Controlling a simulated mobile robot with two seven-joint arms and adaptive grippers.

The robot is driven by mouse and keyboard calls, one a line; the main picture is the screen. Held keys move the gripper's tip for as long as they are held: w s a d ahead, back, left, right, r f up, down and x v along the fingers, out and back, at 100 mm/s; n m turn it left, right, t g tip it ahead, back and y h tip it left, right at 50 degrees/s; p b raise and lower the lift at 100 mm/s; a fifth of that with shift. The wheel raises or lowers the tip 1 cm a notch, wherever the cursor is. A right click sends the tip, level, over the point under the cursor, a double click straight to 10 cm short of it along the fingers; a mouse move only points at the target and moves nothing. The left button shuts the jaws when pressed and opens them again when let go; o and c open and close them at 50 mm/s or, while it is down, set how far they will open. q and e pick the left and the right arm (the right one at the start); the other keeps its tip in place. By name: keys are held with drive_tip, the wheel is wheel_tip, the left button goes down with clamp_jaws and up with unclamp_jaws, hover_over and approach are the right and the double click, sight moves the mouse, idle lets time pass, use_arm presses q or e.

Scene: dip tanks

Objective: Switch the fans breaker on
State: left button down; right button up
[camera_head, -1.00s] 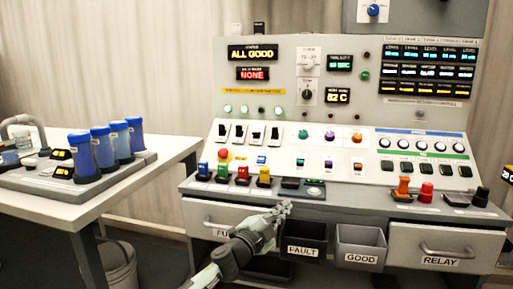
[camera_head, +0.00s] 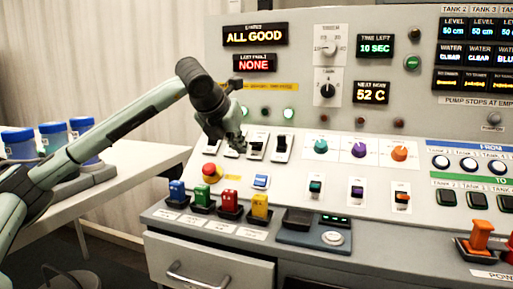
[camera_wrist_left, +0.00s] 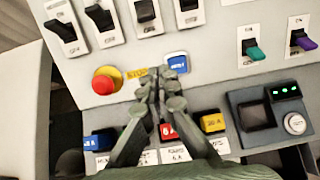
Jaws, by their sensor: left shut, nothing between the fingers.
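A row of black breaker switches in white plates sits on the left of the sloped panel. In the head view two show clearly, one plate (camera_head: 257,146) and another (camera_head: 282,147) to its right; those further left are partly behind my left gripper (camera_head: 238,142). The wrist view shows several of these switches (camera_wrist_left: 62,31) along its top edge. Their small labels are too blurred to tell which is the fans breaker. My left gripper (camera_wrist_left: 156,78) is shut and empty, its tips in front of the panel between the red knob and the blue rocker. Contact cannot be told.
A red mushroom button (camera_head: 211,171) and a blue rocker (camera_head: 261,181) sit below the switches. Several coloured plugs (camera_head: 230,202) stand on the ledge. Knobs (camera_head: 359,149) line the panel's middle. A side table (camera_head: 140,165) with blue canisters stands left.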

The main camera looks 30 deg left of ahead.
sight(255, 144)
use_arm(q)
drive_tip(key=shift+s+a+r, duration=0.15)
drive_tip(key=shift+a+r, duration=0.05)
drive_tip(key=shift+a, duration=0.2)
use_arm(e)
drive_tip(key=shift+r, duration=0.1)
use_arm(q)
drive_tip(key=x, duration=1)
drive_tip(key=shift+a+f+p, duration=0.15)
drive_tip(key=shift+p, duration=0.15)
drive_tip(key=r, duration=0.1)
drive_tip(key=w+r+p, duration=0.1)
drive_tip(key=r, duration=0.1)
drive_tip(key=shift+a, duration=0.1)
drive_tip(key=shift+w+a+r, duration=0.1)
drive_tip(key=shift+w+r, duration=0.2)
drive_tip(key=shift+r, duration=0.2)
use_arm(e)
drive_tip(key=s+d+f+g+h, duration=0.1)
drive_tip(key=s+d+f+g, duration=0.1)
drive_tip(key=s+d+g, duration=0.1)
drive_tip(key=shift+s+d+f+m, duration=0.25)
drive_tip(key=shift+s+d+m, duration=0.2)
drive_tip(key=shift+s, duration=0.6)
drive_tip(key=shift+r, duration=0.1)
